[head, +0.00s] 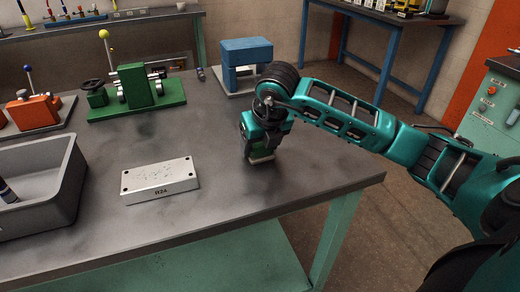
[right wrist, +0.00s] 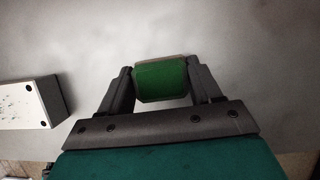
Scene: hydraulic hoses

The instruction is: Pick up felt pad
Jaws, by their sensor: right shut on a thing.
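The felt pad (right wrist: 161,82) looks like a small green block with a pale edge in the right wrist view. It sits between the two dark fingers of my right gripper (right wrist: 160,78), which is shut on it. In the head view the right gripper (head: 260,153) points down at the right part of the grey table, and the pad is mostly hidden by it. I cannot tell whether the pad touches the tabletop. My left gripper is not in view.
A white block marked B24 (head: 160,181) lies left of the gripper on the table (head: 225,222). A grey bin (head: 62,200) stands at the left. A green fixture (head: 137,90), an orange fixture (head: 33,110) and a blue press-like stand (head: 245,55) are behind. The front right tabletop is clear.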

